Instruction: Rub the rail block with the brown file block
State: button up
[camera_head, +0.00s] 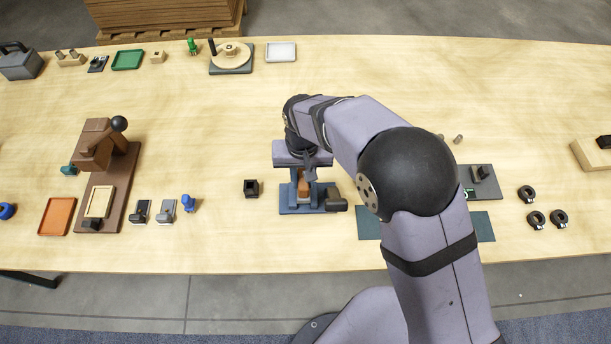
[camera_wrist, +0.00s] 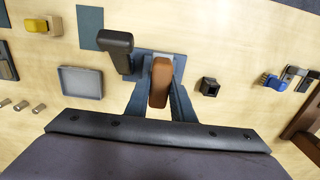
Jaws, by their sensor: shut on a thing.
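The brown file block (camera_head: 304,189) is upright between the fingers of my gripper (camera_head: 304,176), which is shut on it. In the wrist view the file block (camera_wrist: 160,80) shows in the middle, between the two slanted fingers of my gripper (camera_wrist: 160,92). Below it is a blue fixture (camera_head: 301,209) with a flat base, which also shows in the wrist view (camera_wrist: 180,65). I cannot clearly make out the rail block; the file block and fingers cover the fixture's middle. Whether the file block touches anything beneath is not clear.
A dark rounded part (camera_head: 336,203) stands at the fixture's right. A small black holder (camera_head: 251,189) is to its left. A teal mat (camera_head: 368,224) lies to the right, partly behind my arm. A brown stand (camera_head: 118,195) is farther left. Table behind the fixture is clear.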

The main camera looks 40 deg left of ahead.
notch_tip(320, 180, down, 6)
jog(key=b, duration=0.4)
jog(key=shift+f, duration=0.25)
jog(key=shift+f+b, duration=0.5)
jog(key=shift+f, duration=0.3)
jog(key=shift+w+a+r, duration=0.25)
jog(key=shift+w+a, duration=0.05)
jog(key=shift+c, duration=0.4)
jog(key=shift+w+a, duration=1.95)
jog(key=shift+w, duration=0.05)
jog(key=s+d+r, duration=0.1)
jog(key=s+d+r+p, duration=0.1)
jog(key=s+d, duration=0.1)
jog(key=s+d+r+p, duration=0.1)
jog(key=shift+s+d, duration=0.25)
jog(key=shift+s, duration=0.05)
jog(key=shift+r+p, duration=1.9)
jog(key=shift+r, duration=0.8)
